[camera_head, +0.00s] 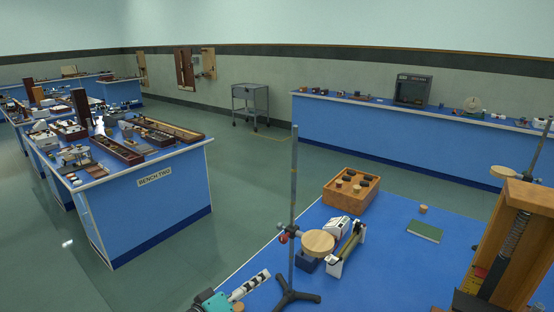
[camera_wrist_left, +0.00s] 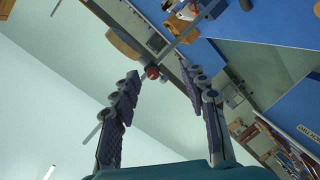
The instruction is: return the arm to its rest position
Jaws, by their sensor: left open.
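My left gripper (camera_head: 254,288) is at the bottom of the head view, low over the near edge of the blue bench, with its teal body at the frame's lower edge. In the left wrist view its two dark fingers (camera_wrist_left: 162,82) stand apart with nothing held between them. A metal stand rod (camera_head: 294,185) rises just right of the gripper in the head view. Its red clamp knob (camera_wrist_left: 152,72) shows beyond the fingertips in the wrist view, apparently not gripped. My right gripper is in neither view.
The near blue bench (camera_head: 385,265) carries a round wooden disc (camera_head: 318,242) on the stand, a wooden box (camera_head: 351,190), a green book (camera_head: 424,231) and a tall wooden frame (camera_head: 515,240) at right. Bench two (camera_head: 150,205) stands at left. Open floor (camera_head: 240,190) lies between.

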